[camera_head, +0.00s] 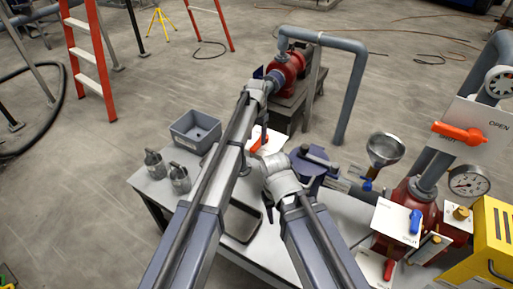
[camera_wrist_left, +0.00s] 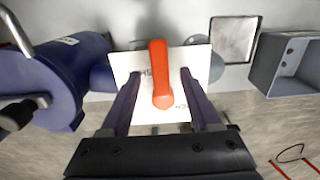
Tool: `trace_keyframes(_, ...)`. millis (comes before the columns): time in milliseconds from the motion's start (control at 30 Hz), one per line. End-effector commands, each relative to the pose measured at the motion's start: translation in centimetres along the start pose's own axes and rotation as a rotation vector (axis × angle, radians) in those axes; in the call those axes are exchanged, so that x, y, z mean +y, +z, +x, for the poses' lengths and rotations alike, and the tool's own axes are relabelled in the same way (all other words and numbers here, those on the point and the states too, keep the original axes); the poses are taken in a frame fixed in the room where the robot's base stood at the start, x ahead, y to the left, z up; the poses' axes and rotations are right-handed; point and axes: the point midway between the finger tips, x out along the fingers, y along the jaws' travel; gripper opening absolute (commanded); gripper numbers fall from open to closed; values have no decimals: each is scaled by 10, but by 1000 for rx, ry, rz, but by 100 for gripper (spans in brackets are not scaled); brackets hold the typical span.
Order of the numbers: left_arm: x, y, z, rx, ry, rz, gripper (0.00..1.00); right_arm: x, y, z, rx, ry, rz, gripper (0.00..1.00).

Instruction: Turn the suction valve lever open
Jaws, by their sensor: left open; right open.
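An orange lever (camera_wrist_left: 161,80) sits on a white plate (camera_wrist_left: 123,75) in the left wrist view, with its long side running up and down the picture. The plate's lettering is partly hidden and hard to read. The same lever (camera_head: 259,142) shows in the head view, partly covered by my left arm. My left gripper (camera_wrist_left: 159,73) is open, with one finger on each side of the lever and gaps to both. My right gripper (camera_head: 269,208) is open and empty, low over the table by the dark tray; its fingers are partly hidden.
A blue cylindrical vessel (camera_wrist_left: 50,90) stands left of the plate in the wrist view. Another orange lever (camera_head: 459,133), a gauge (camera_head: 469,182) and a funnel (camera_head: 384,149) are at right.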

Motion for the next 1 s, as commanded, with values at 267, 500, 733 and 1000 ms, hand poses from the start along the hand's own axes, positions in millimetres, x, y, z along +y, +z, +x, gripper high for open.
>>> trace_keyframes(267, 0, 0, 30, 0, 0, 0, 62, -3, -2, 30, 0, 0, 0, 50)
trace_keyframes(500, 0, 0, 30, 0, 0, 0, 62, -3, -2, 29, 0, 0, 0, 50)
trace_keyframes(733, 0, 0, 30, 0, 0, 0, 42, -3, -2, 29, 0, 0, 0, 50)
trace_keyframes(1000, 0, 0, 30, 0, 0, 0, 12, -3, -2, 29, 0, 0, 0, 50)
